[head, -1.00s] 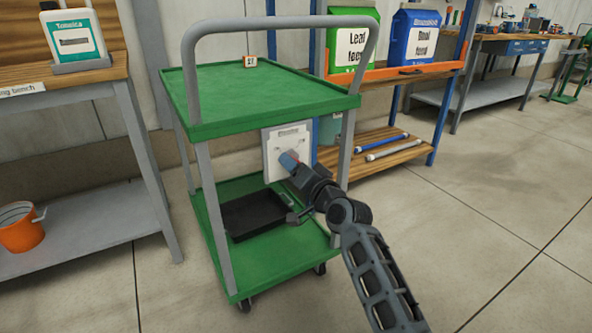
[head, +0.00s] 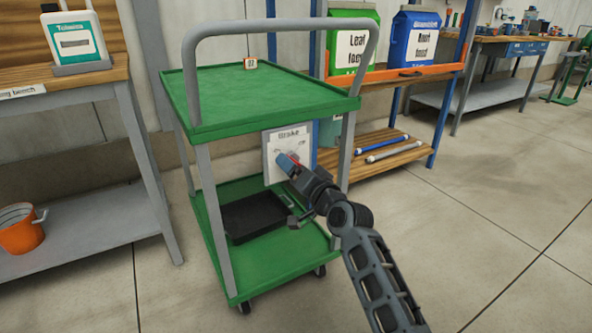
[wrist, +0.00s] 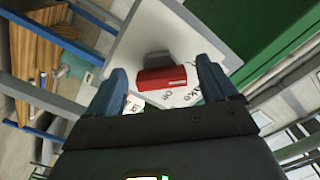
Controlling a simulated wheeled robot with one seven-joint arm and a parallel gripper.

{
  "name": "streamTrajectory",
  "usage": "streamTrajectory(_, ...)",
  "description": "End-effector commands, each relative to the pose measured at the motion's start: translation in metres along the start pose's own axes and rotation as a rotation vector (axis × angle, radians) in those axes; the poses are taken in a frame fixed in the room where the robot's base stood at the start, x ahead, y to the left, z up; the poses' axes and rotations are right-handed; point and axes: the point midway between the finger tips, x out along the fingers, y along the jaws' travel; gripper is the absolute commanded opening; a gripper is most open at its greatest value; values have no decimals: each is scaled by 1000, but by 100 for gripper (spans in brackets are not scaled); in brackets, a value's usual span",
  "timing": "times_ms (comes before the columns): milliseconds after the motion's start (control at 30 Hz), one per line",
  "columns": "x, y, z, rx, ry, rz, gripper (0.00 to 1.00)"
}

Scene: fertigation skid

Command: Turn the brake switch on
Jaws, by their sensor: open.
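The brake switch is on a pale panel (head: 276,148) labelled "Brake", mounted at the side of the green cart under its top shelf. In the wrist view the panel (wrist: 200,45) is tilted, and a red switch lever (wrist: 162,78) stands out from a grey base. Part of the "On"/"Off" lettering shows near the lever, but I cannot tell the setting. My gripper (head: 289,161) is in front of the panel. In the wrist view my gripper (wrist: 163,85) is open, its blue fingers on either side of the red lever with gaps to both.
The green cart (head: 260,92) has a grey handle and a black tray (head: 255,217) on its lower shelf. A bench (head: 75,75) with a jug stands left. A rack with feed bags (head: 412,42) stands behind. The floor at right is clear.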

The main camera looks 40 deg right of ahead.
Motion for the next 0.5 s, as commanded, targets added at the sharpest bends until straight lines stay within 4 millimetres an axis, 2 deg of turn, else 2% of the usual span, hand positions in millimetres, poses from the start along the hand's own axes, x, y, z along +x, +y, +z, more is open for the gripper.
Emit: streamTrajectory(500, -68, 0, 0, 0, -1, 2, 86)
